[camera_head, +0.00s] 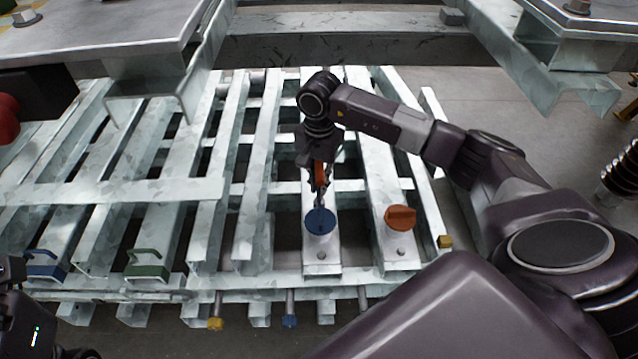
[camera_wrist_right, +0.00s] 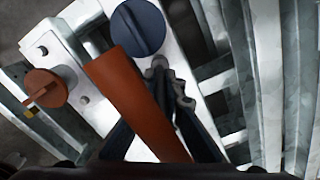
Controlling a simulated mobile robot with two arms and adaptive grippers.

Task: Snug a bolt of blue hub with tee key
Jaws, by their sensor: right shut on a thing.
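The blue hub (camera_head: 320,221) is a round disc with a raised bar across it, on a pale metal beam. It also shows at the top of the right wrist view (camera_wrist_right: 138,27). A small bolt (camera_head: 322,255) stands on the beam in front of it. My right gripper (camera_head: 320,168) is just behind and above the blue hub, pointing down, shut on an orange bar, which looks like the tee key (camera_wrist_right: 132,98). The key's working end is not clearly seen. A dark part of my left arm shows at the lower left edge; its jaws cannot be made out.
An orange hub (camera_head: 400,218) sits on the beam to the right, with its own bolt (camera_head: 402,252). A green handle (camera_head: 147,270) and a blue handle (camera_head: 45,270) are at left. Grey metal plates overhang the slatted frame at top left and right.

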